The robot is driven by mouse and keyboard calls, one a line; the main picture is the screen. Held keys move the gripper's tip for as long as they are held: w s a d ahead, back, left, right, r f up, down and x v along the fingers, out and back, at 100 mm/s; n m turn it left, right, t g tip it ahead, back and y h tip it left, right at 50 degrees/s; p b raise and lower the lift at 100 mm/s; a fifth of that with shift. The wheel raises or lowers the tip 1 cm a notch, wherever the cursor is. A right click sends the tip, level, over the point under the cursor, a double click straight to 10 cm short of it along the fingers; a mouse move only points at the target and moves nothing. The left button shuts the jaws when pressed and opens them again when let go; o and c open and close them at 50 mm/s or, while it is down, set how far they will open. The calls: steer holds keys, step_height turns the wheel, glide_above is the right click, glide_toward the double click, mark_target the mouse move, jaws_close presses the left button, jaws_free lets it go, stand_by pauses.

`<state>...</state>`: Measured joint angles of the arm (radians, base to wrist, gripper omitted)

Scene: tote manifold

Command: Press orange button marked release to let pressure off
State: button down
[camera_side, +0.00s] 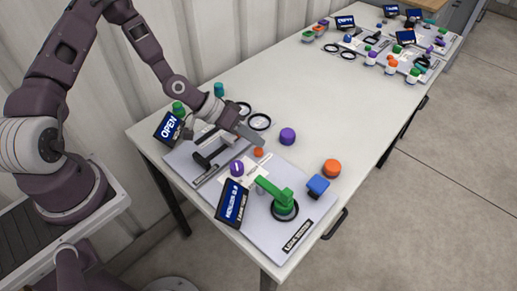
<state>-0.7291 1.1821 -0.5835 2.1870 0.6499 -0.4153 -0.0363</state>
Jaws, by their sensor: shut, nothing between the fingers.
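A small orange button (259,152) sits on the grey panel (213,181) at the near end of the table. Any marking on it is too small to read. My gripper (257,140) is shut and empty, tilted down toward the panel. Its tip is just behind the small orange button in the picture; I cannot tell whether they touch. A larger orange round piece (331,168) stands to the right, near the panel's right edge.
A purple knob (237,168), green lever (274,192) and blue block (318,186) stand close by. Two dark screens stand at the panel, one reading OPEN (169,129). A purple piece (287,136) is right of my gripper. The table's middle is clear; more panels stand at the far end.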

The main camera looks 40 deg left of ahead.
mark_target(254, 150)
steer(key=shift+r, duration=2.5)
steer(key=s+a+r+m+g+y, duration=0.1)
steer(key=s+a+r+y, duration=0.25)
steer(key=r, duration=0.25)
steer(key=s+a+r+g+y, duration=0.1)
steer(key=s+a+r+y, duration=0.3)
steer(key=r, duration=0.3)
steer(key=s+d+r, duration=0.2)
steer(key=s+r, duration=0.3)
steer(key=s, duration=0.4)
steer(key=s+d+r+n+t, duration=0.1)
steer(key=s+d+r, duration=0.1)
steer(key=s+r, duration=0.3)
steer(key=s, duration=0.3)
steer(key=shift+s+r+n+h, duration=0.2)
steer(key=shift+s+n+h, duration=0.1)
steer(key=shift+s+h, duration=0.05)
